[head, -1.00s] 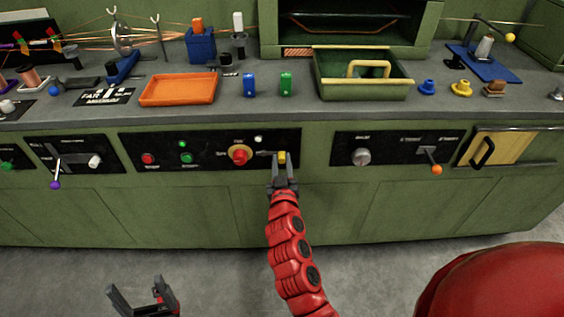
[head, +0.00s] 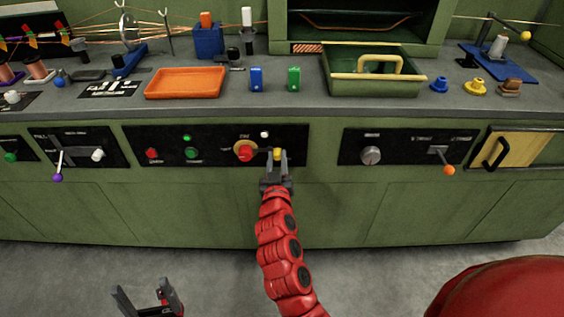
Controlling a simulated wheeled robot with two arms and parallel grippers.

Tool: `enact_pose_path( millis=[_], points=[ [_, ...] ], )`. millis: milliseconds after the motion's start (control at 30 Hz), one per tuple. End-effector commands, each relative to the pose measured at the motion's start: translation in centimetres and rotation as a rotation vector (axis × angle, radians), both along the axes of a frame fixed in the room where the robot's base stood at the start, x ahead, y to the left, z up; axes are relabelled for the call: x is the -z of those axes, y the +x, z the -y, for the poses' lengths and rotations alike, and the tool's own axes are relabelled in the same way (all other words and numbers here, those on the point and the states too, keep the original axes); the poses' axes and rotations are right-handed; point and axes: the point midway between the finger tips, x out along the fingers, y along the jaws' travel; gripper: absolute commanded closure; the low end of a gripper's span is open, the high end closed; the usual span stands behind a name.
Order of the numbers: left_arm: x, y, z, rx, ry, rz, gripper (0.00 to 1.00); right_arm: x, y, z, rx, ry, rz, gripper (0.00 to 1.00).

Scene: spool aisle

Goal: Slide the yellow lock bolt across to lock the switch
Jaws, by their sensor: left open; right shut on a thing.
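The yellow lock bolt (head: 278,154) is small and sits on the black middle panel, just right of the switch, a red knob on a yellow plate (head: 244,152). My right gripper (head: 277,163) reaches up to the panel from below and is shut on the bolt, its fingers partly covering it. A grey bar lies between the bolt and the knob. My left gripper (head: 147,297) is low at the bottom left, over the floor, open and empty, away from the panel.
The middle panel (head: 215,170) also has a red and a green button at left and small lamps above. A purple-ended lever (head: 58,177) is at left and an orange-ended lever (head: 449,169) at right. An orange tray (head: 185,83) and a green bin (head: 345,88) stand on the counter.

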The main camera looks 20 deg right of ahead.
Motion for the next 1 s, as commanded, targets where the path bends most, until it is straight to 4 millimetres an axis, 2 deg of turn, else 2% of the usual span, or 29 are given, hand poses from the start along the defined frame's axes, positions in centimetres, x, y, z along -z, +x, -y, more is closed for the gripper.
enact_pose_path(
  millis=[67,100,233,533,667,867,1000],
  points=[
    [0.0,0.0,0.0,0.0,0.0,0.0,0.19,0.0,0.0,-0.3,-0.006,0.004,-0.001,1.0],
    [0.0,0.0,0.0,0.0,0.0,0.0,0.19,0.0,0.0,-0.3,-0.006,0.004,-0.001,0.64],
    [0.0,0.0,0.0,0.0,0.0,0.0,0.19,0.0,0.0,-0.2,-0.006,0.003,0.0,0.4],
    [0.0,0.0,0.0,0.0,0.0,0.0,0.19,0.0,-0.1,-0.1,-0.004,0.003,-0.001,0.38],
    [0.0,0.0,0.0,0.0,0.0,0.0,0.19,0.1,-0.8,-0.5,-0.006,0.003,-0.001,0.38],
    [0.3,0.0,0.0,0.0,0.0,0.0,0.19,0.2,-4.8,-1.7,-0.008,0.006,-0.002,0.38],
    [0.7,0.0,0.0,0.0,0.0,0.0,0.19,0.2,-8.6,-2.8,-0.01,0.003,-0.001,0.38]
  ],
)
